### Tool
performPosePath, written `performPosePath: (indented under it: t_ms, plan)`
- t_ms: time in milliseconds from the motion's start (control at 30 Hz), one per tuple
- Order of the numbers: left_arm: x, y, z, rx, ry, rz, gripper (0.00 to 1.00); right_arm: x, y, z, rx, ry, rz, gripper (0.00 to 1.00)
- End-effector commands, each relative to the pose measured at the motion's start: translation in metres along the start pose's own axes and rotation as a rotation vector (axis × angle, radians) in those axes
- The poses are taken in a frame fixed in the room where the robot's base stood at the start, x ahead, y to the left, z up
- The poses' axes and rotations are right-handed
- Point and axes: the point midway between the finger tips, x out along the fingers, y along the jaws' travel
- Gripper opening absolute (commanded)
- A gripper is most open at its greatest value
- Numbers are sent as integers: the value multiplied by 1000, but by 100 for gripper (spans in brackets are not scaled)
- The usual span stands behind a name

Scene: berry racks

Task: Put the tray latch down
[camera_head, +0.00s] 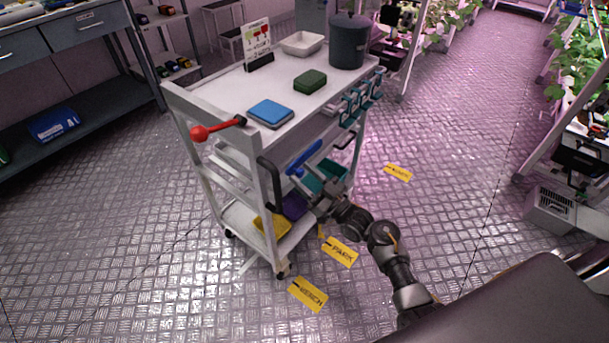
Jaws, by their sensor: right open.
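A white cart (183,102) stands left of the middle. A red lever with a round red knob (198,133) sticks out from its near left end, lying nearly level; I cannot tell for sure that it is the tray latch. A blue bar (304,157) slants at the cart's near right side, close to my right gripper. My right gripper (299,184) is open beside the cart, below the blue bar and right of a black upright handle (269,184). I cannot tell whether it touches the bar. My left gripper is out of view.
On the cart top are a blue box (270,112), a green block (310,81), a white tray (302,43), a sign and a dark bin (348,42). Yellow and purple bins sit lower. Yellow floor labels (339,252) lie nearby.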

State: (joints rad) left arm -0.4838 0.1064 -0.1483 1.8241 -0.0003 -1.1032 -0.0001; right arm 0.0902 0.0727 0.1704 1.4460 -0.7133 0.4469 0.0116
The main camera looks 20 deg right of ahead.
Motion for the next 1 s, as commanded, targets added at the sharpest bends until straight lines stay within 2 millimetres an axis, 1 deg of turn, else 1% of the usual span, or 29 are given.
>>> performPosePath:
  t_ms: [267,367,600,633,967,1000]
  plan:
    - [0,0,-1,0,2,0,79,2,0,0,-1,0,0,46]
    - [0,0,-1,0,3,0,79,2,0,0,-1,0,0,34]
    - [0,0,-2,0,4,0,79,2,0,0,-1,0,0,3]
    - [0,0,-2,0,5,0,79,2,0,0,-1,0,0,0]
    - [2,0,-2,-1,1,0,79,0,0,3,-16,0,-6,0]
    - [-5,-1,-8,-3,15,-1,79,-1,1,5,-25,0,-9,0]
